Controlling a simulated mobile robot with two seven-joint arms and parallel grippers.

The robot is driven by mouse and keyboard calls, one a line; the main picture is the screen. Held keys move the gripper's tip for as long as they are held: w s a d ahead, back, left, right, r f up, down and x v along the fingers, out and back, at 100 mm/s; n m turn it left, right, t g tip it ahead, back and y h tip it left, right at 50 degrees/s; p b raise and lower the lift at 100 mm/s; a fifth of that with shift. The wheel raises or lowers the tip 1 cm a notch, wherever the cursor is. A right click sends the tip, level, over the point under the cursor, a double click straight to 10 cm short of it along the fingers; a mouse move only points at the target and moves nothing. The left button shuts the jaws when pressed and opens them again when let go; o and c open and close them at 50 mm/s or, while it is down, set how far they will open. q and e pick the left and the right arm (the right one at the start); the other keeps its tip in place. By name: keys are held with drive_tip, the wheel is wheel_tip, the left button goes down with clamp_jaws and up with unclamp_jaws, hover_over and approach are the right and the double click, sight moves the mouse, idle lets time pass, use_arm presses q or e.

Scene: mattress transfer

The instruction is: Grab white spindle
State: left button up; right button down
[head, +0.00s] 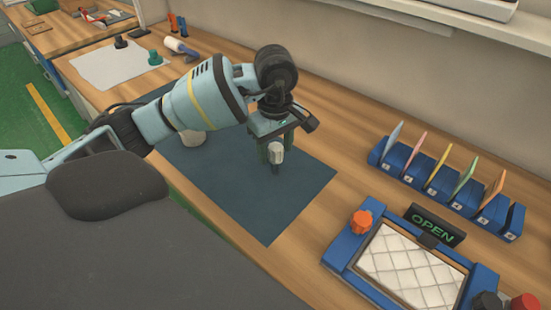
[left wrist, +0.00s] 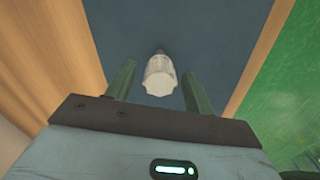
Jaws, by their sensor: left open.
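The white spindle (head: 276,153) stands on a dark blue mat (head: 262,207) in the middle of the table in the head view. My left gripper (head: 276,150) is directly above and around it, pointing down, with its green fingers on either side. In the left wrist view the spindle (left wrist: 160,75) shows between the two open fingers of the left gripper (left wrist: 157,80), with a gap on each side. Its narrow grey tip points away from the camera. My right gripper is not in view.
A white round object (head: 193,138) sits on the mat behind my left arm. A blue frame with a quilted white pad (head: 410,268) and an OPEN sign (head: 434,225) is at the right front. A blue rack (head: 447,188) holds several coloured cards. Bare wood lies between mat and rack.

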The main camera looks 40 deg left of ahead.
use_arm(q)
drive_tip(key=c, duration=1.1)
drive_tip(key=shift+c, duration=0.2)
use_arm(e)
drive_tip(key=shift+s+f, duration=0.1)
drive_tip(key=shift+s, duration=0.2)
use_arm(q)
drive_tip(key=shift+r, duration=0.15)
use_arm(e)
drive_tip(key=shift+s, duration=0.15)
use_arm(q)
drive_tip(key=shift+r, duration=0.55)
wheel_tip(320, 180, up, 2)
drive_tip(key=shift+r, duration=0.2)
drive_tip(key=s+a+r+b, duration=0.1)
drive_tip(key=s+b, duration=0.1)
drive_tip(key=s, duration=1.4)
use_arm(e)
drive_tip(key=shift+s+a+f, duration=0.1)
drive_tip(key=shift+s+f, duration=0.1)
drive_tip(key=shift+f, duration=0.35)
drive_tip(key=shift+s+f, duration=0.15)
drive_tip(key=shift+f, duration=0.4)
